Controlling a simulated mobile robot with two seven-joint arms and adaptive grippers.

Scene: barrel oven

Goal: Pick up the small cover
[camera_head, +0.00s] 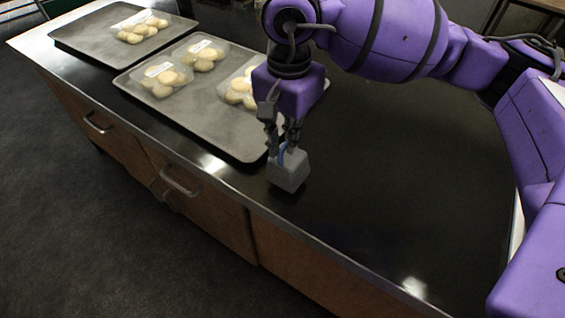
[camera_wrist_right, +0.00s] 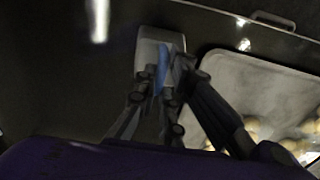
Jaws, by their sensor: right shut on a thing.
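The small cover is a grey block-like piece (camera_head: 288,172) with a blue part at its top, over the dark counter near its front edge. My right gripper (camera_head: 283,150) points down and is shut on the top of the small cover. The cover sits slightly tilted, with a dark shadow beneath it; I cannot tell whether it touches the counter. In the right wrist view the cover (camera_wrist_right: 150,48) shows beyond the fingers (camera_wrist_right: 170,75), with the blue part between them. My left gripper is not in view.
A grey tray (camera_head: 225,128) with several clear packs of pale round items lies just left of my right gripper. Another tray (camera_head: 85,35) with one such pack lies farther left. The black counter (camera_head: 400,170) is clear to the right. Drawers with handles run along the front.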

